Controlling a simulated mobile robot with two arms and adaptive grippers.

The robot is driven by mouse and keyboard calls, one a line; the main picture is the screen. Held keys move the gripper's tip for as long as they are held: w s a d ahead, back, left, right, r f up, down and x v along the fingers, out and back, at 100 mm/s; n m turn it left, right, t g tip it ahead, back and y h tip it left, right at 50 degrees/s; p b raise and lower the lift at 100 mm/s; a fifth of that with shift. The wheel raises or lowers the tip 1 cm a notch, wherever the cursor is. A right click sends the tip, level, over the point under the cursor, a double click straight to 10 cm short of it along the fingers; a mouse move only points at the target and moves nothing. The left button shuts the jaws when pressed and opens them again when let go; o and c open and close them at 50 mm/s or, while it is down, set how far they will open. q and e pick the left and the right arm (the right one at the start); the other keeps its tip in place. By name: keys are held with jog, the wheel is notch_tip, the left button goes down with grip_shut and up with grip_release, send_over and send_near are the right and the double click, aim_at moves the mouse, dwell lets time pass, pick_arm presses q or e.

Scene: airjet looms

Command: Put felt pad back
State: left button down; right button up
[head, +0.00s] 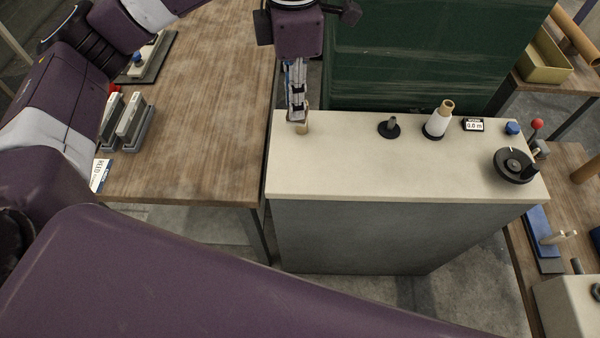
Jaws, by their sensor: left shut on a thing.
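My left gripper (297,117) points down over the left back part of a cream cabinet top (340,170). It is shut on a small tan piece (303,127), which is mostly hidden by the fingers. I cannot tell from this view whether the tan piece is the felt pad, or whether it touches the cabinet top. No other thing in view is clearly a felt pad. My right gripper is not in view.
On the cabinet stand a dark peg (390,127), a white yarn cone (437,121), a small display (473,125) and a black handwheel (514,165). A green panel (410,55) rises behind. A wooden table (205,110) stands left. The cabinet's front middle is clear.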

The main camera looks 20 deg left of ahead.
pick_arm(q)
jog(key=shift+w+d+r+n, duration=0.15)
jog(key=shift+d+r+n, duration=0.15)
jog(key=shift+n, duration=0.5)
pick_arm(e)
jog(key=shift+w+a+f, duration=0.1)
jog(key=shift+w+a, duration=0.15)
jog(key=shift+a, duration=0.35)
pick_arm(q)
jog(key=shift+f, duration=0.1)
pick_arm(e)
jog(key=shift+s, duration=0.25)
